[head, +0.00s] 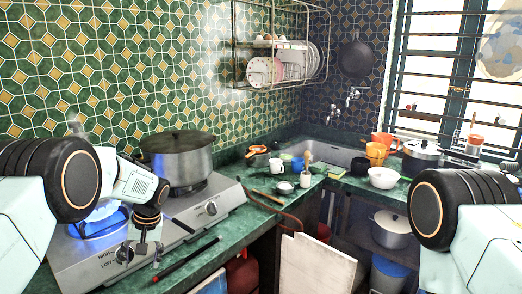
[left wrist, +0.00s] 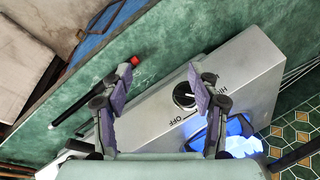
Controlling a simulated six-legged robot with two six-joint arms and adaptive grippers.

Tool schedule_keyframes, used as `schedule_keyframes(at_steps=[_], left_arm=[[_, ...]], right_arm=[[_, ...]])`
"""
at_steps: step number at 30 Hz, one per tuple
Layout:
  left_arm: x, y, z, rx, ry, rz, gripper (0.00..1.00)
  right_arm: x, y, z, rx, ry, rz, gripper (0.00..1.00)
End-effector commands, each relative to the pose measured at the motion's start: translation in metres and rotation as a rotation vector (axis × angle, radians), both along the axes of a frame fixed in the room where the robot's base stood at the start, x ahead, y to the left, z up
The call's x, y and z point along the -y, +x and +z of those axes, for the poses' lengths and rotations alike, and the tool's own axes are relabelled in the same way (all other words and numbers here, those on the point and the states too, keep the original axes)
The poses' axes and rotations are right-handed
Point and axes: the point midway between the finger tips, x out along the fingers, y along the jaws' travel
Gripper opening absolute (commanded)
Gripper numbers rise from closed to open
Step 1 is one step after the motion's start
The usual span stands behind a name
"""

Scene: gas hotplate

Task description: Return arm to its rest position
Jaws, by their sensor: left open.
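The silver gas hotplate (head: 80,262) stands on the green counter. Its left burner has a blue flame (head: 98,220), which also shows in the left wrist view (left wrist: 235,135). My left gripper (head: 149,256) is over the front edge of the hotplate, to the right of the left knob (head: 122,254). My right gripper is out of view; only part of that arm shows.
A lidded steel pot (head: 178,158) stands on the right burner, near the right knob (head: 211,208). A black stick with a red tip (head: 187,258) lies on the counter's front edge. Cups, a white bowl (head: 383,178) and a mortar stand farther right near the sink.

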Motion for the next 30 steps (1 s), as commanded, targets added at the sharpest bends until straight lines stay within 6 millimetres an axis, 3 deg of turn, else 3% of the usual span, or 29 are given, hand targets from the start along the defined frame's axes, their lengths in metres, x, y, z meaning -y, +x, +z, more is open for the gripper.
schedule_keyframes(at_steps=[8, 14, 21, 30], left_arm=[[0.044, -0.042, -0.104, 0.101, -0.161, -0.202, 0.61], [0.071, -0.108, -0.175, 0.163, -0.247, -0.288, 0.61], [0.088, -0.215, -0.235, 0.197, -0.289, -0.327, 0.61], [0.088, -0.373, -0.268, 0.102, -0.279, -0.301, 0.61]], right_arm=[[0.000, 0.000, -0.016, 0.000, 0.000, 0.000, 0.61], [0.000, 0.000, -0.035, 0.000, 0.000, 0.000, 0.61], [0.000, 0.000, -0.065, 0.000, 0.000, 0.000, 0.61], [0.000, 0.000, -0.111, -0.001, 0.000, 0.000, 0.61]])
